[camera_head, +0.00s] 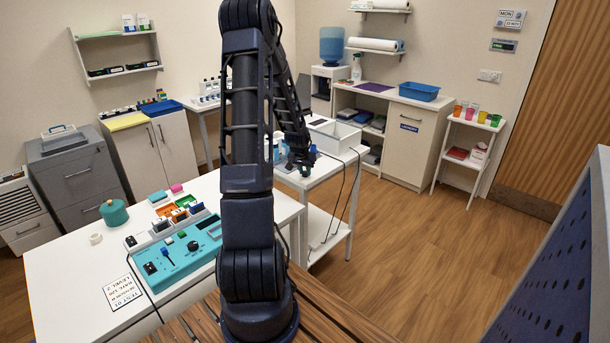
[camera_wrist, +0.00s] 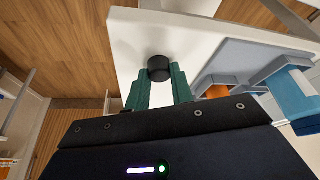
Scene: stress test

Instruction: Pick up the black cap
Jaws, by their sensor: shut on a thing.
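The black cap (camera_wrist: 159,66) is a short dark cylinder in the wrist view, held between the tips of the two green fingers of my gripper (camera_wrist: 160,78). My gripper is shut on it, over the white table (camera_wrist: 127,38). I cannot tell whether the cap still touches the tabletop. In the head view my gripper (camera_head: 300,166) is over the near part of the white table in the middle of the room, and I cannot make out the cap there.
A grey-blue tray (camera_wrist: 240,58) with blue-and-white items is to the right of the cap in the wrist view. Dark cables hang from the table's right side. The wooden floor (camera_head: 420,240) to the right is clear.

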